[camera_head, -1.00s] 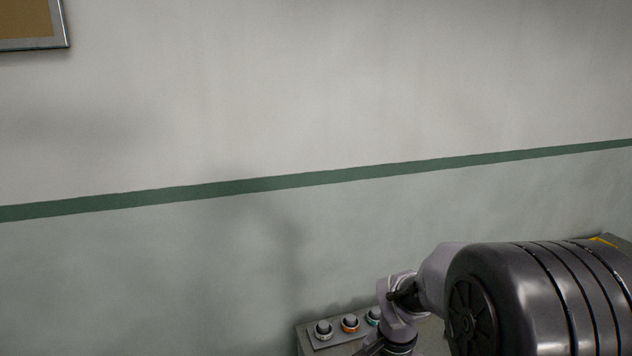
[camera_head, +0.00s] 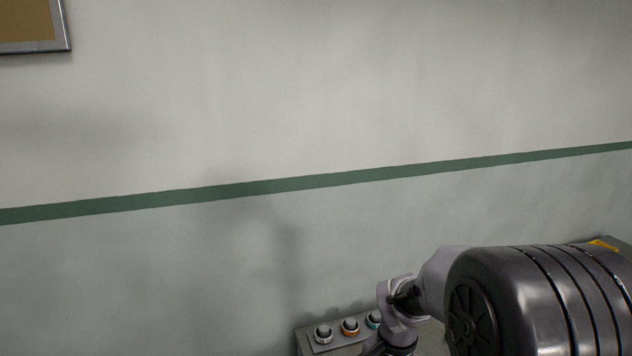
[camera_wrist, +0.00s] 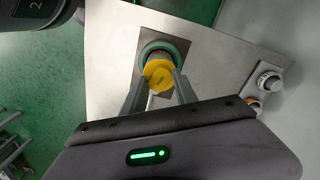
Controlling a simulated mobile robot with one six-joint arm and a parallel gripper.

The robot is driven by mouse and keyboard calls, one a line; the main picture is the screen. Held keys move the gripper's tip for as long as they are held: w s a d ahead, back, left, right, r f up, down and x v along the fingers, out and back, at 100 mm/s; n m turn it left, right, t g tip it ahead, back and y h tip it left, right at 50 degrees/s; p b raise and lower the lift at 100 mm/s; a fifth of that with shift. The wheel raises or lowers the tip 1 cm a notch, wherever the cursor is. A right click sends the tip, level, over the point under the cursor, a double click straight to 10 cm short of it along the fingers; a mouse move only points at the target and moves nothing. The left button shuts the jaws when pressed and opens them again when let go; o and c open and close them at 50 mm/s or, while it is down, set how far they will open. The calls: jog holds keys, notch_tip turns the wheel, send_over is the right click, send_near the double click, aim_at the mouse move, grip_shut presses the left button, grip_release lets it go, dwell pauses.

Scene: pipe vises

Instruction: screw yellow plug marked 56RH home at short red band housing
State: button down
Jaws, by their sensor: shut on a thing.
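In the wrist view a yellow round plug (camera_wrist: 158,74) sits between the fingertips of my gripper (camera_wrist: 159,88). The gripper is shut on it. Any marking on the plug is too small to read. Directly behind the plug is a round fitting with a green band (camera_wrist: 172,46), on a dark square plate (camera_wrist: 196,48). The plug overlaps this fitting; I cannot tell how far it is seated. In the head view the gripper is mostly below the lower edge.
A pale metal bench top (camera_wrist: 112,60) surrounds the plate. The wall (camera_head: 200,100) stands behind. Green floor (camera_wrist: 50,85) shows at left.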

dwell(0.4)
jog(key=m+b, duration=0.2)
jog(key=m, duration=0.2)
jog(key=shift+f, duration=0.1)
jog(key=m+b, duration=0.1)
jog(key=m, duration=0.3)
dwell(0.4)
jog(key=c, duration=0.9)
grip_release()
